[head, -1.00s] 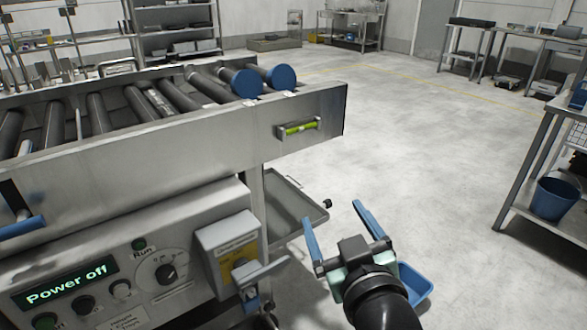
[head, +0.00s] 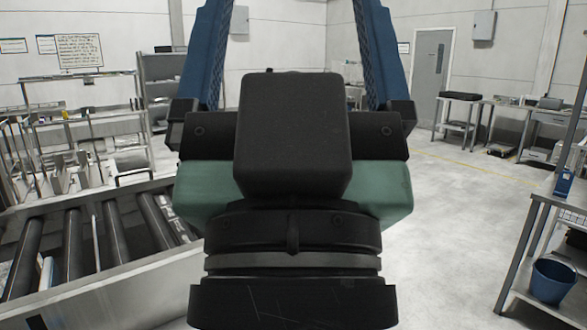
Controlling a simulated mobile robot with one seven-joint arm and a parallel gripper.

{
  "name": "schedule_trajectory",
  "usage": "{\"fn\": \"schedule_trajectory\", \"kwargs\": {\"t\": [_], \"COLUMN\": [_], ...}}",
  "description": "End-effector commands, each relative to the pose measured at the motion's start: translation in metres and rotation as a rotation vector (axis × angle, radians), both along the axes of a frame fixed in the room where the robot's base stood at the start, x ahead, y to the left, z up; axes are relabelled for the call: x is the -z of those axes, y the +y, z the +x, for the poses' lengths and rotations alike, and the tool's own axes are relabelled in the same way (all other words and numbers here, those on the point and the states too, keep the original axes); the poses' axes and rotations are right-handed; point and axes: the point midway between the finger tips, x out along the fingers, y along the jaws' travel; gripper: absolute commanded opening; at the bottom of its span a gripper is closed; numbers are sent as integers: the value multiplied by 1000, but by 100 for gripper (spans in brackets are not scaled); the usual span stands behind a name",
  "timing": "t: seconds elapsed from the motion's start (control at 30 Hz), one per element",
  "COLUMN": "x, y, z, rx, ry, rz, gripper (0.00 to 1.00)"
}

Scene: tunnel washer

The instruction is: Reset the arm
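My gripper (head: 292,40) fills the middle of the head view, raised close in front of the camera and pointing up. Its two blue fingers stand wide apart, and their tips run off the top edge.
The washer's roller bed (head: 90,245) lies at the lower left, behind and beside my gripper. A shelf rack (head: 75,120) stands at the back left. A bench with a blue bucket (head: 553,281) is at the right. The floor (head: 450,230) between is clear.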

Motion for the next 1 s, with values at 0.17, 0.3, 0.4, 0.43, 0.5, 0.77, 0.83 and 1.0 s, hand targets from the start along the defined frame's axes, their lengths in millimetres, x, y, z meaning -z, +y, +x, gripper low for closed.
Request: {"fn": "schedule_trajectory", "kwargs": {"t": [0.17, 0.3, 0.4, 0.43, 0.5, 0.77, 0.83, 1.0], "x": [-72, -112, -133, -137, -145, -150, -150, -150], "y": [0, 0, 0, 0, 0, 0, 0, 0], "z": [1, 1, 1, 1, 1, 1, 1, 1], "rx": [-1, -1, -1, -1, -1, -1, -1, -1], "ry": [2, 2, 3, 3, 3, 3, 2, 2], "rz": [-1, -1, -1, -1, -1, -1, -1, -1], "gripper": [89, 89, 89, 89, 89, 89, 89, 89]}}
